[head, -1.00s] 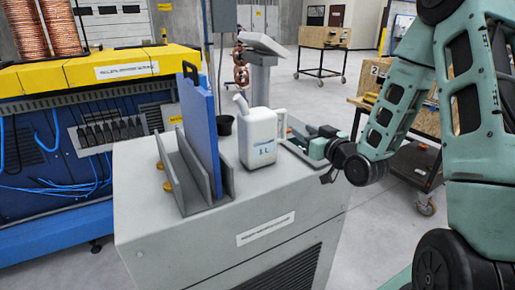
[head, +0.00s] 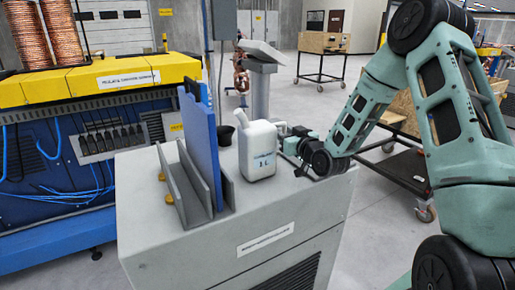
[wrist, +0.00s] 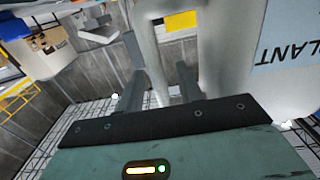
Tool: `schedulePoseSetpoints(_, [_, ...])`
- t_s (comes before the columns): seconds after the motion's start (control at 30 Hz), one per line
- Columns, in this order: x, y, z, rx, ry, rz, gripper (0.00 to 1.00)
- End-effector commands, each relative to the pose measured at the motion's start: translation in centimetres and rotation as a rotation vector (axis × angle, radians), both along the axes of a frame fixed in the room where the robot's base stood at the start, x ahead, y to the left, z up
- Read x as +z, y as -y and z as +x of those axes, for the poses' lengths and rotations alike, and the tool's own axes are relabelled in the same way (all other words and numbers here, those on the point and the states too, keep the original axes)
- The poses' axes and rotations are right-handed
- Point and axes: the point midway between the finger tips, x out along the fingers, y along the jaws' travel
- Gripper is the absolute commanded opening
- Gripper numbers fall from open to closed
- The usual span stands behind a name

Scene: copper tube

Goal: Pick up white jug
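The white jug (head: 258,152) stands upright on the grey cabinet top in the head view, with its spout at upper left and a blue label. In the wrist view the jug body (wrist: 225,60) fills the right side, with part of its label. My gripper (head: 285,140) is at the jug's right side, low and level, its fingertips hidden by the jug in the head view. In the wrist view my gripper (wrist: 158,80) has its two fingers apart, with the pale jug handle (wrist: 148,45) between them. Gaps show beside the handle; firm contact is not visible.
A grey rack (head: 180,185) holding a blue panel (head: 203,150) stands left of the jug on the cabinet (head: 270,215). A black cup (head: 224,135) is behind and left of the jug. The cabinet's front right top is clear.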

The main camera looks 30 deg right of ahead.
Motion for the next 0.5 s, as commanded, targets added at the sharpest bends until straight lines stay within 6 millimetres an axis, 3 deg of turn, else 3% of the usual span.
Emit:
schedulePoseSetpoints(0.1, [-0.03,0.0,-0.02,0.0,0.0,0.0,0.36])
schedulePoseSetpoints(0.23, [-0.02,0.01,-0.04,0.0,0.0,0.0,0.03])
schedulePoseSetpoints(0.27, [-0.02,0.01,-0.04,0.0,0.0,0.0,0.0])
schedulePoseSetpoints(0.5, [-0.01,0.01,-0.05,0.0,0.001,0.0,0.0])
